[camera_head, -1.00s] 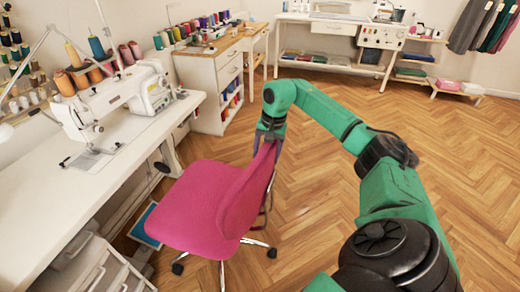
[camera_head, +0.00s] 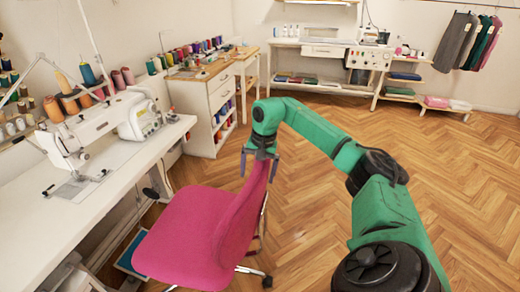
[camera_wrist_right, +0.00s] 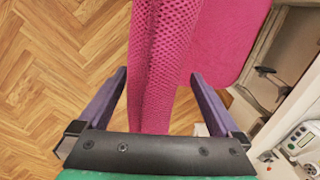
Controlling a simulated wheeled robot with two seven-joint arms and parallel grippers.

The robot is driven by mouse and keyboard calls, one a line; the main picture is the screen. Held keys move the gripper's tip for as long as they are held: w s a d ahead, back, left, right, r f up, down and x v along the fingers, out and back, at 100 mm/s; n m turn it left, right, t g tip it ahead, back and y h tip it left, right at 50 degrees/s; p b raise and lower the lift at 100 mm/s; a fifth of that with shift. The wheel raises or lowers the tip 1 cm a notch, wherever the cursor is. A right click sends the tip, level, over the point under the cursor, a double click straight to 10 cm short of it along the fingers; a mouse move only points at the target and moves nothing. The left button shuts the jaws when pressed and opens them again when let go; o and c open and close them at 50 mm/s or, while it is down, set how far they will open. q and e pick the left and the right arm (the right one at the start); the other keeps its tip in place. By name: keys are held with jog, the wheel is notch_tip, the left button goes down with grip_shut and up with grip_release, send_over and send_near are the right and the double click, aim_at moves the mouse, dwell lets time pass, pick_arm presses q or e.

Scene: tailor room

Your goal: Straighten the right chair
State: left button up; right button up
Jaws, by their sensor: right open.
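The pink chair (camera_head: 193,236) stands on the wood floor beside the white sewing table, its seat turned toward the table. Its backrest (camera_head: 243,215) rises on the right side of the seat. My right gripper (camera_head: 258,170) is above the top of the backrest, with its fingers pointing down. In the right wrist view the two fingers (camera_wrist_right: 160,100) are spread wide on either side of the mesh backrest (camera_wrist_right: 165,50), with gaps visible between them and it. Part of the seat (camera_wrist_right: 230,35) shows beyond. My left gripper is not in view.
The white sewing table (camera_head: 110,185) with a sewing machine (camera_head: 105,125) runs along the left. A drawer cabinet (camera_head: 205,110) stands behind the chair. A white desk (camera_head: 320,48) is at the back wall. The floor (camera_head: 300,220) right of the chair is clear.

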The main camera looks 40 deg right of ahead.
jog(key=r, duration=0.4)
jog(key=s+r+p, duration=0.1)
jog(key=r, duration=0.8)
jog(key=shift+s+d, duration=0.25)
jog(key=shift+d, duration=0.15)
